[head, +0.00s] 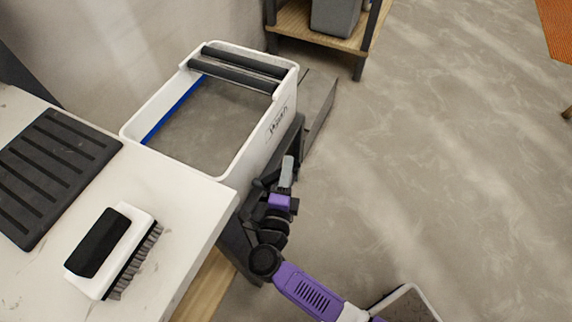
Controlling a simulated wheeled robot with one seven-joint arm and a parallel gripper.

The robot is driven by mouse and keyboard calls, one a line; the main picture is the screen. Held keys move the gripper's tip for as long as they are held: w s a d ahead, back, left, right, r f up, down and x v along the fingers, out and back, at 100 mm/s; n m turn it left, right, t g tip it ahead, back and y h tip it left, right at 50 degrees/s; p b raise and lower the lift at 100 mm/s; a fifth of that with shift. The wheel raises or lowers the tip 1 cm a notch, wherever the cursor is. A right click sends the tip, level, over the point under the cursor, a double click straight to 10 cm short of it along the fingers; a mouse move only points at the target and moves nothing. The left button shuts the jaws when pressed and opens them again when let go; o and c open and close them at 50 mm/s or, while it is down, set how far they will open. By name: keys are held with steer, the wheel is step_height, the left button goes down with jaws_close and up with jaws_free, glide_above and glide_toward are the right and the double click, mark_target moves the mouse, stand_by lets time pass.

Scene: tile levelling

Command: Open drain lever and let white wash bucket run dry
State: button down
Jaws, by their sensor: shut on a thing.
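The white wash bucket (250,138) stands beyond the white counter, with two dark rollers (238,67) across its far end. Grey, murky water (208,122) fills the view inside it, with a blue strip along the left inner wall. My gripper (276,181) is low at the bucket's near right side, beside the counter's corner. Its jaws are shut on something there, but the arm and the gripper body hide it. I cannot make out the drain lever clearly, nor whether water is flowing out.
A black-and-white scrub brush (110,248) and a dark ribbed mat (54,172) lie on the white counter (178,225). A shelf (325,30) with a grey bin stands behind the bucket. The floor to the right is largely clear.

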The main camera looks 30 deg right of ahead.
steer(key=shift+s, duration=0.1)
stand_by(0.3)
steer(key=c, duration=1.4)
jaws_free()
steer(key=shift+o, duration=0.2)
